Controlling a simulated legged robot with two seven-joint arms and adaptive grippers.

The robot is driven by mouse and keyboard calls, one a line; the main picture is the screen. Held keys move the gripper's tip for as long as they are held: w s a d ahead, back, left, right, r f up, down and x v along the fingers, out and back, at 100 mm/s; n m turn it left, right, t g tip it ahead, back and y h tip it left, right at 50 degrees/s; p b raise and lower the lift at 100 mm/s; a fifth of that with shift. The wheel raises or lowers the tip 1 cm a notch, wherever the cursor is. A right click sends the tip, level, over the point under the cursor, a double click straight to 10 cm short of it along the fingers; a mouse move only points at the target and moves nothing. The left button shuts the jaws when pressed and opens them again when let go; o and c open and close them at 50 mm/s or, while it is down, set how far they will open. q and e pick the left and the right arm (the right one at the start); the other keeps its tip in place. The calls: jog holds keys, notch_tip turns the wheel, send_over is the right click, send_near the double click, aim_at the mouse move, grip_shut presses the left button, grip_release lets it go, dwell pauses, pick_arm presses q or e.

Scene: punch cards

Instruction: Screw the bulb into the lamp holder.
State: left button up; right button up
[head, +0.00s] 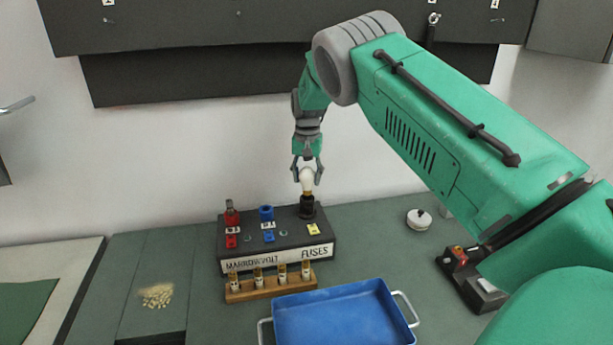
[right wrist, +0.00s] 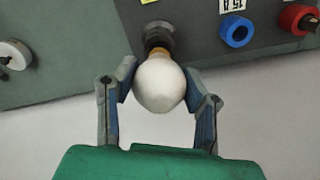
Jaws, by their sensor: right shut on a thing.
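A white bulb (head: 307,180) stands upright at the black lamp holder (head: 307,207) on the right end of the dark fuse box. Its lower end meets the holder's top; how deep it sits I cannot tell. My right gripper (head: 307,174) comes down from above and is shut on the bulb, one finger on each side. In the right wrist view the bulb (right wrist: 160,84) is between the two fingers, with the holder (right wrist: 158,37) right beyond it. My left gripper is not in view.
The fuse box (head: 283,253) also bears a red holder (head: 231,217) and a blue one (head: 266,213). A wooden rack of several fuses (head: 270,289) and a blue tray (head: 345,315) stand in front. A round white object (head: 419,219) and a switch unit (head: 470,277) are at right.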

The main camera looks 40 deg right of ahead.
jog(key=shift+f, duration=1.2)
dwell(2.2)
jog(key=m+p, duration=0.1)
jog(key=m, duration=0.1)
jog(key=shift+m, duration=0.4)
jog(key=m, duration=0.5)
jog(key=shift+w, duration=0.1)
jog(key=m, duration=0.8)
jog(key=shift+w, duration=0.1)
jog(key=o, duration=1)
jog(key=shift+o, duration=0.2)
